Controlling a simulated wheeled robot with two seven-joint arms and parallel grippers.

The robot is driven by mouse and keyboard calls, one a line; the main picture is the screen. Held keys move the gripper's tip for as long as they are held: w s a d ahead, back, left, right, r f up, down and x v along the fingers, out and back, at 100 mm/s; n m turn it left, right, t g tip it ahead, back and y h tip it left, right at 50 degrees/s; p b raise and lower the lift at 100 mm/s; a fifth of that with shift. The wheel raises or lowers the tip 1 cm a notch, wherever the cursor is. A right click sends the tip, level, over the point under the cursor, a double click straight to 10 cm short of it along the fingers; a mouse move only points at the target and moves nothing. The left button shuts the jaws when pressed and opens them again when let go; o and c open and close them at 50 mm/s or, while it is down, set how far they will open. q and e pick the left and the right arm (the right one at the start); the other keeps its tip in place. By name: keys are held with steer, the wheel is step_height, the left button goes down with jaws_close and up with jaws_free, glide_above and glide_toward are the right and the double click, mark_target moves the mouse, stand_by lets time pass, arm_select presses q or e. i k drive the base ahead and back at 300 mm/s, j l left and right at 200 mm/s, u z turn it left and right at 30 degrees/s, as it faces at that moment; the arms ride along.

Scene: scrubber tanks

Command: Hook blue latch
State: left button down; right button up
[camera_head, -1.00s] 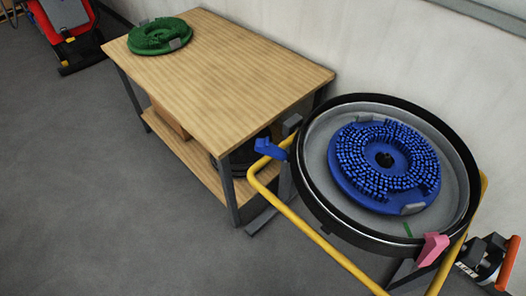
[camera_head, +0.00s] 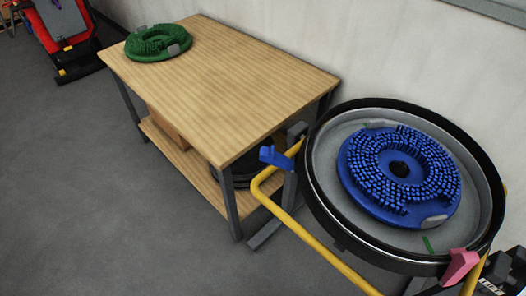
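The blue latch (camera_head: 275,157) sits at the left side of the round black-rimmed tank (camera_head: 318,207), beside the yellow tube frame (camera_head: 262,186). A pink latch (camera_head: 459,266) is at the front right of the tank rim. A blue brush disc (camera_head: 368,199) with bristles up lies inside the tank. Neither of my grippers is in view.
A wooden table (camera_head: 220,80) with a lower shelf stands left of the tank, close to it, carrying a green brush disc (camera_head: 158,44). A red machine (camera_head: 60,35) stands at the far left. A wall runs behind. The grey floor (camera_head: 110,200) at left is open.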

mark_target(267, 155)
steer(key=i+j+z, duration=0.1)
steer(key=z, duration=0.4)
steer(key=j+z, duration=0.2)
steer(key=z, duration=0.3)
steer(key=i+j+z, duration=0.1)
steer(key=j+z, duration=0.15)
steer(key=z, duration=0.25)
steer(key=j+z, duration=0.2)
steer(key=z, duration=0.3)
